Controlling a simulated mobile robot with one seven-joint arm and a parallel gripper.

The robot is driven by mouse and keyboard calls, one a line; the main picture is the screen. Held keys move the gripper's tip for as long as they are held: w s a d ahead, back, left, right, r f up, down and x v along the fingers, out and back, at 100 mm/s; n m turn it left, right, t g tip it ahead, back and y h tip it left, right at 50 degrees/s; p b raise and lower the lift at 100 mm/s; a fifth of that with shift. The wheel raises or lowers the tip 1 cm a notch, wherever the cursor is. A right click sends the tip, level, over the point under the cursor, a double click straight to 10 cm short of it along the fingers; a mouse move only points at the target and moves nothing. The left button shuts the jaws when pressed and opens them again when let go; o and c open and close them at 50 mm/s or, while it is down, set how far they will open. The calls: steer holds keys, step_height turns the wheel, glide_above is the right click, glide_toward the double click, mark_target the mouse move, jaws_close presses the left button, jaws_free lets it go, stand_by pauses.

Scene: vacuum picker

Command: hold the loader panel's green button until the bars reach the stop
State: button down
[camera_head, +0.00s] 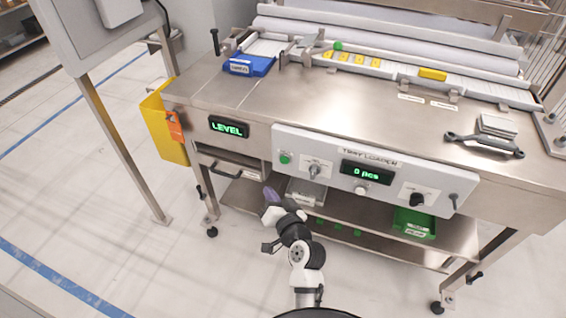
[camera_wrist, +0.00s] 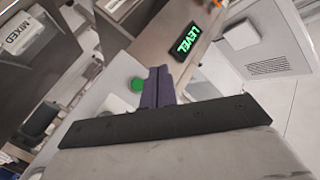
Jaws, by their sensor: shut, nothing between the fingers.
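The loader panel (camera_head: 330,160) is a grey plate on the front of the steel machine, with a display reading "0 pcs" (camera_head: 367,173). Its green button (camera_head: 285,158) sits at the panel's upper left. In the wrist view the green button (camera_wrist: 137,84) shows just left of my fingertips. My gripper (camera_head: 271,195) is shut and empty, in front of and below the panel's left end. In the wrist view the shut purple fingers (camera_wrist: 159,80) point towards the panel beside the button and look apart from it. The bars cannot be clearly picked out.
A lit "LEVEL" display (camera_head: 228,127) is left of the panel. Knobs (camera_head: 315,170) stick out of the panel. A lower shelf (camera_head: 345,232) with a green bin (camera_head: 414,223) is underneath. A yellow holder (camera_head: 165,125) hangs at the left. The floor in front is clear.

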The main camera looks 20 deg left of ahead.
mark_target(284, 161)
steer(key=shift+w, duration=0.15)
steer(key=w+b, duration=0.1)
steer(key=w, duration=0.7)
steer(key=shift+w+d, duration=0.15)
steer(key=shift+w, duration=0.15)
stand_by(1.9)
steer(key=shift+w+b, duration=0.4)
steer(key=shift+b, duration=0.05)
